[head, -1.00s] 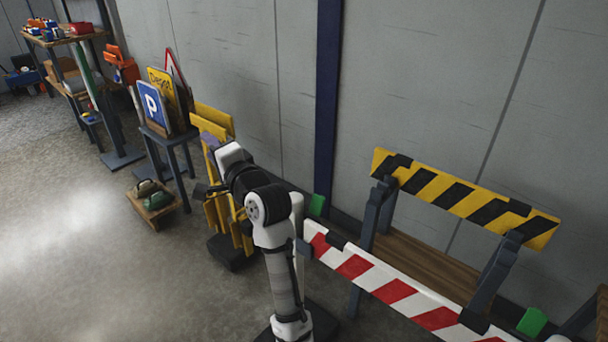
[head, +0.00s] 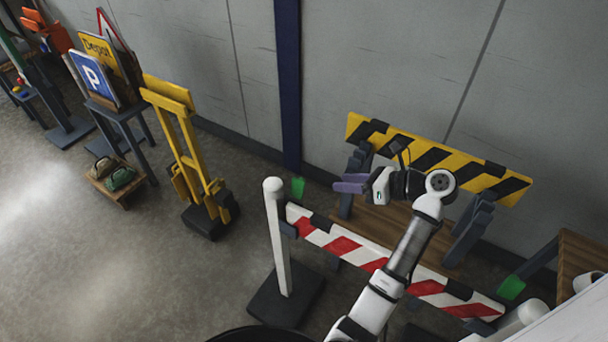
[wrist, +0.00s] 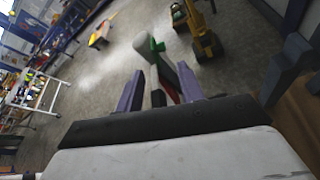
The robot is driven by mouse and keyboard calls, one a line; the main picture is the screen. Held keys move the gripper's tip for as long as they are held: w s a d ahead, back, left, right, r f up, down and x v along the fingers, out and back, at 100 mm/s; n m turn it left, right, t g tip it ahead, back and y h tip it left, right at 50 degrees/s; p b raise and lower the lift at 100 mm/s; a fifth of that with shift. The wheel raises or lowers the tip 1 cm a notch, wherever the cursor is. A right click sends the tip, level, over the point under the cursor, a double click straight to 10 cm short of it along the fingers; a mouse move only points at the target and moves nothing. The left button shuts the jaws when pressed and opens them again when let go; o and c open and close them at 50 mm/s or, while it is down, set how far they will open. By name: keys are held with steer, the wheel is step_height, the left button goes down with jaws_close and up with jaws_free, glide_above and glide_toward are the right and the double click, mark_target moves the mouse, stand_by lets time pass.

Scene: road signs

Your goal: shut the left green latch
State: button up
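The left green latch (head: 298,187) stands upright at the left end of the red-and-white barrier board (head: 340,244), beside the white post (head: 277,235). In the wrist view the left green latch (wrist: 157,46) appears beyond my fingers, next to the white post top (wrist: 145,42). My gripper (head: 348,184) has purple fingers and is to the right of the latch, apart from it. In the wrist view its fingers (wrist: 160,72) are spread with nothing held between them. The right green latch (head: 511,287) is at the board's other end.
A yellow-and-black barrier (head: 435,158) with a wooden shelf stands behind the board, under my arm. A yellow stand (head: 190,150) and a low crate (head: 118,180) are to the left. Open floor lies left of the post.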

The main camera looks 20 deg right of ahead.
mark_target(303, 180)
steer(key=p+x, duration=0.1)
steer(key=x, duration=1)
steer(key=shift+w+a+f+p, duration=0.15)
steer(key=shift+w+a+p, duration=0.15)
steer(key=shift+p, duration=0.1)
steer(key=shift+d, duration=0.1)
steer(key=c, duration=0.8)
steer(key=shift+s+r+h+p, duration=0.1)
steer(key=shift+r+h+p, duration=0.2)
steer(key=shift+p, duration=0.2)
